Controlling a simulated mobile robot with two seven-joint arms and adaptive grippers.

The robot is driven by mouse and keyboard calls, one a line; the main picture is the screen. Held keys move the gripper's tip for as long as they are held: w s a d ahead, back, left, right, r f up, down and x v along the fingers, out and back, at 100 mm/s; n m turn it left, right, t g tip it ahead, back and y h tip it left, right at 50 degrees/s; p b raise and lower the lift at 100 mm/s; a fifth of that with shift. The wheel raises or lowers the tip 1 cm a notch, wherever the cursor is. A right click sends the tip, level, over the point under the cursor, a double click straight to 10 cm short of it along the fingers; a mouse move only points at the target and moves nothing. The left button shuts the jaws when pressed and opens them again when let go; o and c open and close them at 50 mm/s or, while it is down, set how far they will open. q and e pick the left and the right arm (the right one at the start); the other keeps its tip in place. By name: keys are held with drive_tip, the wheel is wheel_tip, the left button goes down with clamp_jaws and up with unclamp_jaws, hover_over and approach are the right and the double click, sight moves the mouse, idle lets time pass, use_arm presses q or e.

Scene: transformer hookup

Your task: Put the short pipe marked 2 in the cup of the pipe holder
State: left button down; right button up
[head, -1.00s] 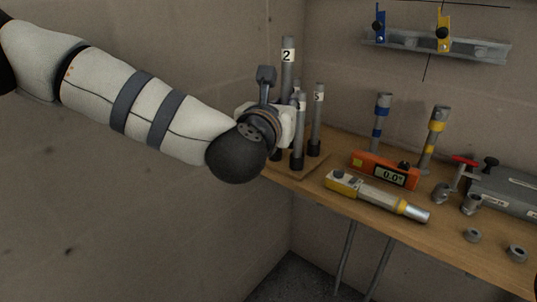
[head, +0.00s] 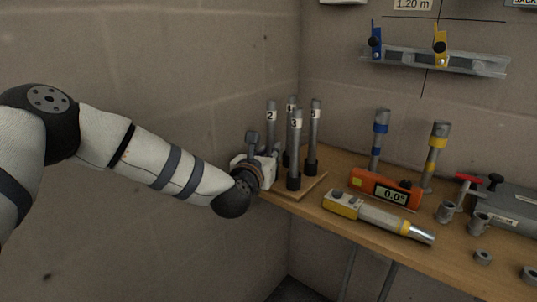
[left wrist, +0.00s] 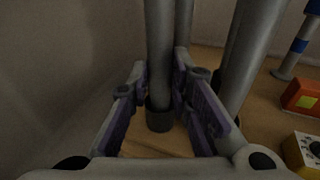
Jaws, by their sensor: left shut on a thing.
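The short grey pipe marked 2 (head: 271,114) stands upright at the left of the pipe holder (head: 312,188), a wooden base with dark cups. My left gripper (head: 268,158) is low beside the holder and shut on this pipe. In the left wrist view the pipe (left wrist: 160,55) is between the fingers, and its lower end appears to sit inside a dark cup (left wrist: 159,117). In the head view that lower end is hidden by my gripper. My right gripper is not in view.
Several other upright pipes, one in front (head: 294,150), stand close on the gripper's right. An orange level (head: 385,188) and a yellow-grey tool (head: 375,215) lie on the wooden bench. Blue-banded (head: 379,140) and yellow-banded (head: 436,155) pipes stand behind. The wall is close on the left.

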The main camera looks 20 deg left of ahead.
use_arm(q)
drive_tip(key=shift+f, duration=0.2)
drive_tip(key=c, duration=1.5)
unclamp_jaws()
drive_tip(key=shift+o, duration=0.2)
